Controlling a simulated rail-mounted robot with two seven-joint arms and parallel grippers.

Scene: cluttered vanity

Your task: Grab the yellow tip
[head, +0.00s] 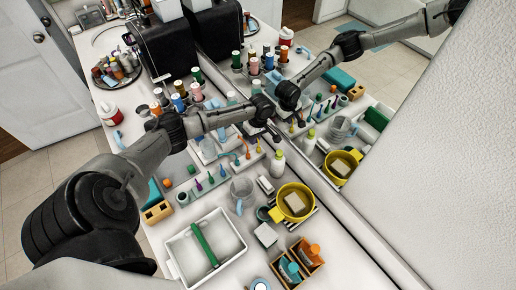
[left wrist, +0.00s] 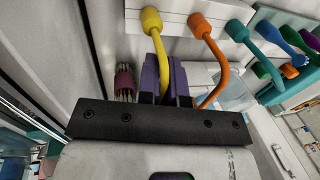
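The yellow tip (left wrist: 152,20) has a rounded head and a thin curved stem. It is beside the white holder, left of the orange tip (left wrist: 201,25), in the left wrist view. My left gripper (left wrist: 165,72) has its purple fingers close together, with the yellow stem running between them. It looks shut on that stem; the stem's end is hidden behind the gripper body. In the head view the yellow tip (head: 258,146) is small, just below my left gripper (head: 274,134). My right gripper is not in view.
Teal (left wrist: 236,30) and purple tips stand to the right. A clear mug (head: 242,188), yellow bowl (head: 296,203) and white bottle (head: 277,166) are close by. A white tray (head: 177,255) sits in front. The mirror along the right reflects my arm.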

